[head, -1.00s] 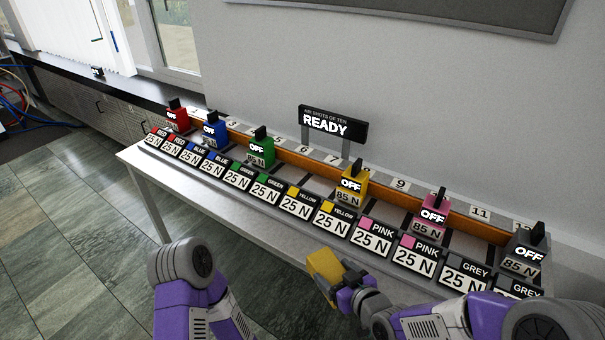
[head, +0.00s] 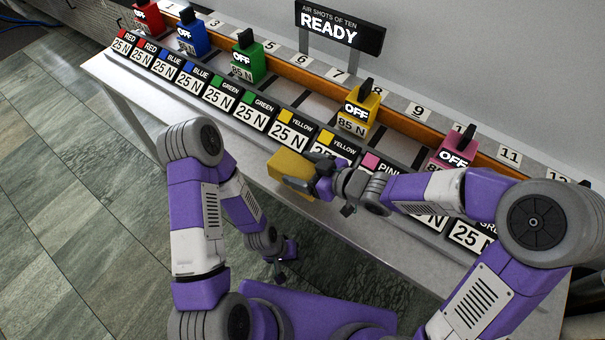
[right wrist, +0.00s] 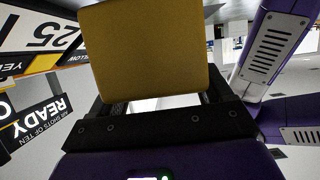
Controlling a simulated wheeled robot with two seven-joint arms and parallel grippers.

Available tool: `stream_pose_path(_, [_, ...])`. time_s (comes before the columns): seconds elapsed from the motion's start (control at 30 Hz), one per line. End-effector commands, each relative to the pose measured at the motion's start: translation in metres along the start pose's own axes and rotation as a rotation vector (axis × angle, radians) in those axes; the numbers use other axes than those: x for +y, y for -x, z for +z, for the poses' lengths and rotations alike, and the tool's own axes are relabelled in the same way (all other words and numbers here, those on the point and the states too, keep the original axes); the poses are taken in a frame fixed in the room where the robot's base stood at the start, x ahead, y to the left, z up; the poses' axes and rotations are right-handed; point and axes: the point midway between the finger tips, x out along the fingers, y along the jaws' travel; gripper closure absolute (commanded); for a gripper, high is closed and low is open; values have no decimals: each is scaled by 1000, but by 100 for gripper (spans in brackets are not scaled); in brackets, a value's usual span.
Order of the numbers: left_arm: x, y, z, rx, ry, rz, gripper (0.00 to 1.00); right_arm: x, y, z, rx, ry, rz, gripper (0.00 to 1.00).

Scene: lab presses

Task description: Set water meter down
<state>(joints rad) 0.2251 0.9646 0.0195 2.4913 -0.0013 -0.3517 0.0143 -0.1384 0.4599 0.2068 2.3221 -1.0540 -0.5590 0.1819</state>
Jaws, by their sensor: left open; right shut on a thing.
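A mustard-yellow box (head: 290,172) is held at the table's front edge, in front of the yellow-labelled panels. Nothing in view is marked as a water meter. My right gripper (head: 314,182) is shut on this box. In the right wrist view the box (right wrist: 145,50) fills the top middle, between the fingers, with a plain face toward the camera. I cannot tell whether its underside touches anything. My left gripper (head: 284,257) is open and empty, low in front of the table.
A long light table (head: 130,85) carries a row of "25 N" panels. Behind them stand coloured blocks marked "OFF", including a yellow one (head: 358,110), a green one (head: 248,60) and a pink one (head: 455,150). A "READY" sign (head: 338,30) stands at the back.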

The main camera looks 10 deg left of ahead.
Motion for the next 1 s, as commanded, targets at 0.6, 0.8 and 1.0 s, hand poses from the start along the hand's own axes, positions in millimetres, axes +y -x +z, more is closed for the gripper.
stream_pose_path(0.6, [-8,-23,-2,1,-1,0,57,0,-18,43,2,1,0,64])
stream_pose_path(0.8, [-9,-25,-2,1,-1,0,57,0,-19,46,0,0,0,8])
stream_pose_path(1.0, [-9,-25,-2,1,0,0,57,0,-19,46,0,-1,0,0])
